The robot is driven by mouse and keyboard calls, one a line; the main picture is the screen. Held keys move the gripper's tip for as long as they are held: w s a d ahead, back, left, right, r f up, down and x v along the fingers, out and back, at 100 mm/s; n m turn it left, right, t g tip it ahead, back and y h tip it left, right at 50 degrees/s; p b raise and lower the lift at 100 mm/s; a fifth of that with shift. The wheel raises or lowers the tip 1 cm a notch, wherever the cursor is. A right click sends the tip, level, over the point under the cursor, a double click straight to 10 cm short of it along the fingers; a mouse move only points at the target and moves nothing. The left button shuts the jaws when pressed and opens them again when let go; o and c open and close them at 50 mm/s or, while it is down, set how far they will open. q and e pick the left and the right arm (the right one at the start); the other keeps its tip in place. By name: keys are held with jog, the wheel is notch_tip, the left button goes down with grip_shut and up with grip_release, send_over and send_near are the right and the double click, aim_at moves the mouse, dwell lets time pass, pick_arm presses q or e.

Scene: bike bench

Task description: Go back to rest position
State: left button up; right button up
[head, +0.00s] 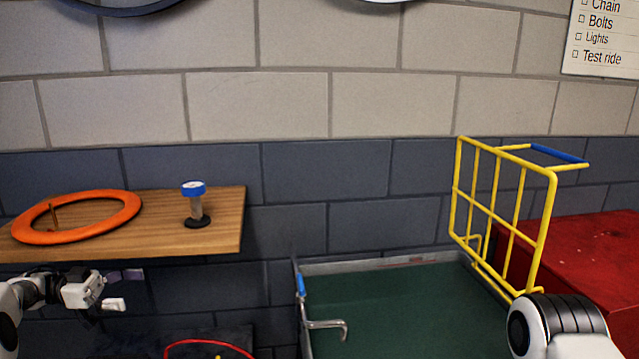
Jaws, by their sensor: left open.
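My left gripper (121,290) is at the lower left, in front of and below the front edge of a wooden shelf (222,222). It is open, and nothing shows between its fingers. It is apart from the things on the shelf. Part of my right arm (565,325) shows at the lower right, in front of the yellow rack. Its gripper is outside the picture.
An orange ring (130,208) and a blue-topped stand (194,203) are on the shelf. A green-floored tray (400,310) holds a blue-handled hook (325,324). A yellow rack (547,222) stands by a red box (590,255). A red loop (205,343) lies low.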

pick_arm(q)
jog(key=w+d+f+n+t+y, duration=0.1)
jog(key=d+f+n+t, duration=0.4)
jog(key=d, duration=0.9)
jog(key=w+d+f+n+t+y, duration=0.1)
jog(key=d+f+n+t, duration=0.2)
jog(key=d+f+n, duration=0.75)
jog(key=s+d+f+n+y, duration=0.2)
jog(key=s+d+f+y, duration=0.3)
jog(key=s+f+y, duration=0.3)
jog(key=s+a+f+g+y, duration=0.2)
jog(key=s+a+f+g, duration=0.1)
jog(key=s, duration=0.7)
jog(key=s+a+f+g+y, duration=0.3)
jog(key=s+g, duration=0.1)
jog(key=s, duration=0.6)
jog(key=s+a+f+g+y, duration=0.2)
jog(key=s+a+f+g, duration=0.1)
jog(key=s, duration=0.8)
jog(key=shift+m+g+y+p, duration=0.3)
jog(key=shift+m+g, duration=0.15)
jog(key=shift+g, duration=0.25)
